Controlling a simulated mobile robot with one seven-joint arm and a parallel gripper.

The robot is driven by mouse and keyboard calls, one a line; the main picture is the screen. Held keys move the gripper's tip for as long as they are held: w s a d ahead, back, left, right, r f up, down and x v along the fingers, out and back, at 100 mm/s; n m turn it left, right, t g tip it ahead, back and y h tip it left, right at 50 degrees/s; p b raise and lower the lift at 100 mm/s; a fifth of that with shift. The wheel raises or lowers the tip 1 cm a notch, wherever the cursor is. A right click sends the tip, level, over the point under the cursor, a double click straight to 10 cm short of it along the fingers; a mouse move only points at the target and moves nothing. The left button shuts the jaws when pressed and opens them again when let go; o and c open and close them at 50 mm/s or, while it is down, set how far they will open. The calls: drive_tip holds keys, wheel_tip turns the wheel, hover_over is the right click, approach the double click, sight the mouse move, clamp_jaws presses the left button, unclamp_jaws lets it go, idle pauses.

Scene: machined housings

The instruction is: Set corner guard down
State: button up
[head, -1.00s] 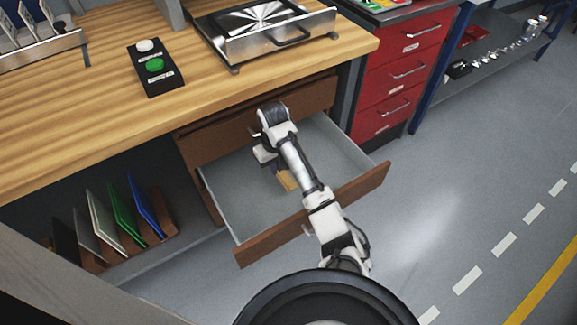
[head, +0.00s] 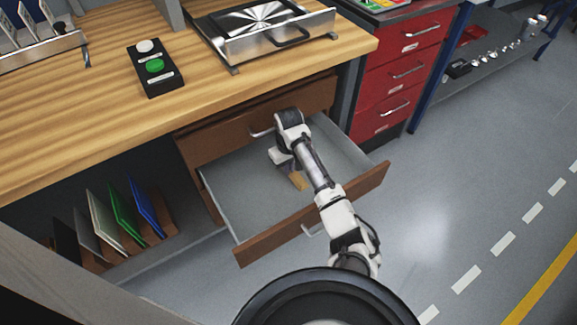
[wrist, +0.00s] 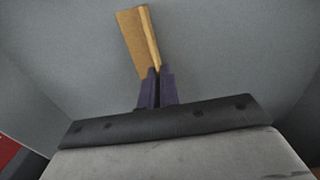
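The corner guard (wrist: 138,38) is a tan, L-shaped piece seen in the wrist view, held at the fingertips. My gripper (wrist: 158,78) has purple-grey fingers shut on its near end. In the head view the tan corner guard (head: 298,181) shows just beside my arm, inside the outline of the open drawer (head: 238,205). My gripper (head: 288,165) is partly hidden by my wrist there. I cannot tell whether the guard touches the drawer floor.
The drawer's brown front (head: 312,214) and side walls surround the gripper; its grey floor is otherwise bare. The wooden workbench (head: 90,95) overhangs behind. A red drawer cabinet (head: 395,85) stands to the right. Coloured panels (head: 128,212) stand upright at left.

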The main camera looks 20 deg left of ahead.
drive_tip(key=o, duration=0.4)
drive_tip(key=shift+o, duration=0.2)
wheel_tip(320, 180, up, 12)
drive_tip(key=p, duration=0.1)
drive_tip(key=shift+r+p, duration=0.2)
drive_tip(key=shift+p, duration=0.15)
